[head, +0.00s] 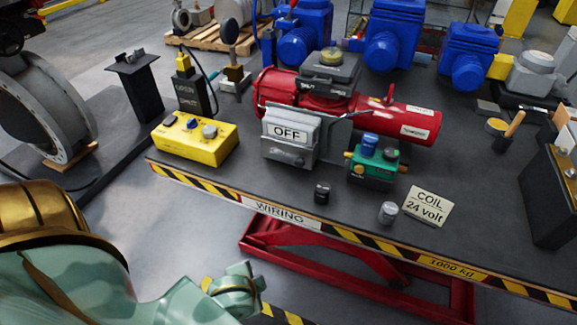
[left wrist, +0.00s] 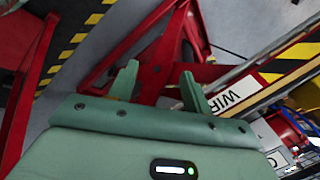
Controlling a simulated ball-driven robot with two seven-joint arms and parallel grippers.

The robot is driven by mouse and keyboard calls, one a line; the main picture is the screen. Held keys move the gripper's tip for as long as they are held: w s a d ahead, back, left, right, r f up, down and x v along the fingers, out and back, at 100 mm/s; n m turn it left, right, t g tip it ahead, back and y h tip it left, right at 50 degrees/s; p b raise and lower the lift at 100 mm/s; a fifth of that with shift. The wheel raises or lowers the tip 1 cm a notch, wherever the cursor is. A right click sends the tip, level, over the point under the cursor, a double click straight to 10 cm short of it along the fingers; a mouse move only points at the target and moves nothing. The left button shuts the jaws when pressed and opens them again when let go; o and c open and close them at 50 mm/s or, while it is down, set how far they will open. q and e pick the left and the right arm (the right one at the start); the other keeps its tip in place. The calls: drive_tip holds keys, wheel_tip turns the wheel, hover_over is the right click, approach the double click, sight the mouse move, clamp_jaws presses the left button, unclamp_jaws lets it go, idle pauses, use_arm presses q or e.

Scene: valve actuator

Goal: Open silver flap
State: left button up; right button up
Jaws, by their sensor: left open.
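A silver box (head: 287,155) with a flap-like front marked OFF (head: 287,133) stands on the dark table, in front of the red actuator (head: 400,118). The front appears closed against the box. My left gripper (head: 240,288) is low in front of the table's near edge, left of and well short of the silver box. In the left wrist view its two green fingers (left wrist: 160,88) are spread apart with nothing between them. The silver box cannot be made out in that view. My right gripper is not in view.
A yellow control box (head: 195,142) sits left of the silver box, and a green block (head: 372,168) sits right of it. The table's striped edge (head: 345,234) and red lift frame (left wrist: 210,73) are near my left gripper. Small cylinders and a COIL sign (head: 428,206) stand at the front.

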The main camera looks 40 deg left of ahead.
use_arm(q)
drive_tip(key=w+r+t+p, duration=0.2)
drive_tip(key=w+r+t, duration=0.15)
drive_tip(key=r, duration=0.85)
drive_tip(key=n+t+y, duration=0.1)
drive_tip(key=n+t, duration=0.8)
drive_tip(key=n, duration=0.1)
approach(298, 164)
drive_tip(key=shift+y, duration=0.3)
drive_tip(key=b+x, duration=0.1)
drive_tip(key=x, duration=0.3)
drive_tip(key=b+x, duration=0.2)
drive_tip(key=x, duration=0.2)
drive_tip(key=shift+w+d+f, duration=0.1)
drive_tip(key=shift+d+f, duration=0.05)
drive_tip(key=shift+d, duration=0.05)
drive_tip(key=shift+c, duration=0.3)
clamp_jaws()
